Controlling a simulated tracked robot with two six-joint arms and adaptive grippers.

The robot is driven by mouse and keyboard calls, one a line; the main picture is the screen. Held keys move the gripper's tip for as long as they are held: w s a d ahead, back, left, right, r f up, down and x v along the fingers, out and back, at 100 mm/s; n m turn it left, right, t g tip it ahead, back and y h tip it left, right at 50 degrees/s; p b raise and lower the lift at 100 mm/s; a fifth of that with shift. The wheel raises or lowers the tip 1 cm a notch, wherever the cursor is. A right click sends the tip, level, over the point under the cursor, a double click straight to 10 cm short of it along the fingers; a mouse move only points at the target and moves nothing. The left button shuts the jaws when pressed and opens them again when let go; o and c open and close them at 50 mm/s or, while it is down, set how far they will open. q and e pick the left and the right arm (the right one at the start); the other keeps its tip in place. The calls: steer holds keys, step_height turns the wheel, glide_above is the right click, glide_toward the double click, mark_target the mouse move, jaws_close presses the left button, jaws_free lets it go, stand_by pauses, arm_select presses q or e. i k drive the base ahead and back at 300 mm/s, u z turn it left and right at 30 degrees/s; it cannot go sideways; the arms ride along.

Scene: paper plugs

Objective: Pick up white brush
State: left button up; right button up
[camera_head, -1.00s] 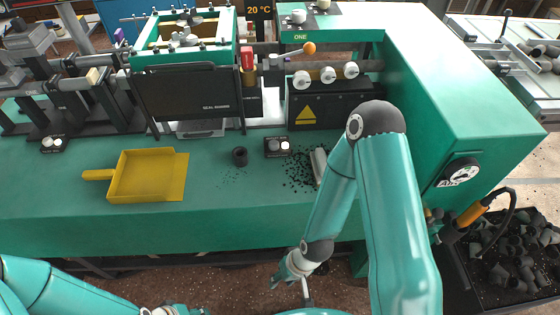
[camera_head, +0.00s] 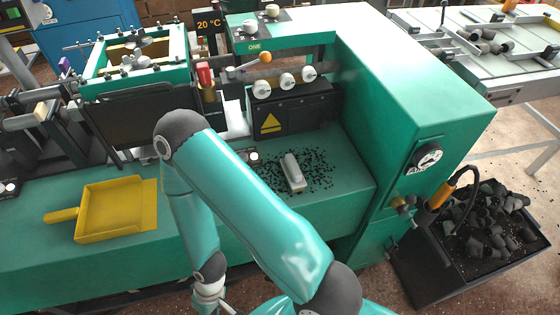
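The white brush (camera_head: 294,172) lies on the green machine's bench (camera_head: 345,165), among scattered black granules (camera_head: 316,168). It lies just right of my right arm's forearm and nothing in view is touching it. My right arm crosses the middle of the view, and its wrist hangs in front of the bench edge at the bottom. The fingers of the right gripper (camera_head: 220,305) are cut off by the bottom edge, so their opening cannot be made out. My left gripper is not in view.
A yellow dustpan (camera_head: 116,210) lies on the bench at the left. A tall green housing (camera_head: 420,90) stands right of the brush. Behind it is a black block with a yellow warning triangle (camera_head: 271,124) and white knobs. A black bin of dark pipe fittings (camera_head: 480,240) stands at the right.

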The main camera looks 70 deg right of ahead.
mark_target(296, 181)
steer(key=z, duration=0.2)
steer(key=k, duration=1.65)
steer(key=z, duration=0.6)
steer(key=i, duration=0.95)
steer(key=u, duration=0.1)
